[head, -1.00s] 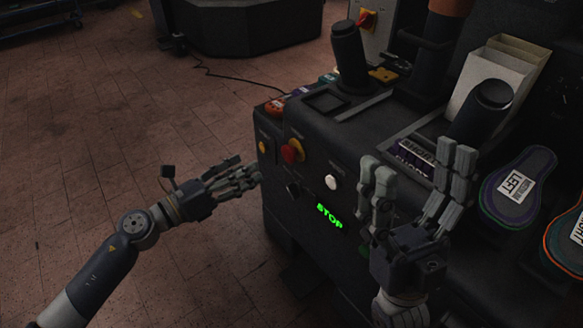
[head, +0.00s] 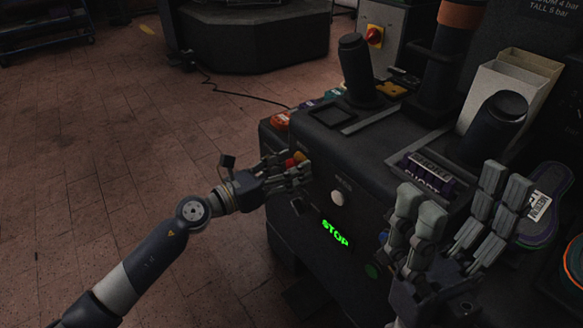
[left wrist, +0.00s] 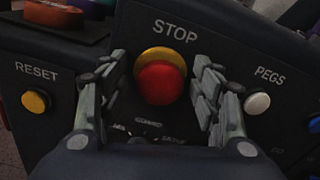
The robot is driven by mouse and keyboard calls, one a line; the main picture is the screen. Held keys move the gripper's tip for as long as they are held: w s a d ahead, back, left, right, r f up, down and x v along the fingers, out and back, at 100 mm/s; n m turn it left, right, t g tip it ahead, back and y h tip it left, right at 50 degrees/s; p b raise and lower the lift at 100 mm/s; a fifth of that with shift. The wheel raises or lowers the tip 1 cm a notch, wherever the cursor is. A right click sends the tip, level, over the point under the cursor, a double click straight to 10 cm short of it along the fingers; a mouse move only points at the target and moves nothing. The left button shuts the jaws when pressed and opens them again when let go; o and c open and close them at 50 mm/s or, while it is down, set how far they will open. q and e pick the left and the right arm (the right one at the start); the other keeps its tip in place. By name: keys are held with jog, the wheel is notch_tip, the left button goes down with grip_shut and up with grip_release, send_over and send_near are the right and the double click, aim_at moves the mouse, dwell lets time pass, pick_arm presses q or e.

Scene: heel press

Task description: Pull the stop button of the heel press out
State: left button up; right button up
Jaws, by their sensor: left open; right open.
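The red stop button (left wrist: 160,83) on its yellow collar sits on the dark front panel of the heel press, under the word STOP. In the head view the button (head: 299,157) shows only partly behind my left fingers. My left gripper (left wrist: 158,92) is open, with one set of fingers on each side of the button; whether they touch it I cannot tell. My left gripper (head: 288,173) reaches the panel from the left in the head view. My right gripper (head: 455,225) is open and empty in front of the press's right part.
A yellow reset button (left wrist: 36,101) lies left of the stop button and a white pegs button (left wrist: 257,103) right of it. A green STOP display (head: 335,233) glows below. Black posts (head: 361,72) and a cream bin (head: 510,90) stand on top.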

pick_arm(q)
jog(key=shift+w+d, duration=0.15)
jog(key=shift+c, duration=0.6)
grip_shut()
jog(key=shift+s+a, duration=0.35)
jog(key=shift+a, duration=0.1)
jog(key=shift+c, duration=1)
grip_release()
jog(key=o, duration=0.3)
jog(key=shift+a, duration=0.1)
jog(key=shift+s, duration=0.1)
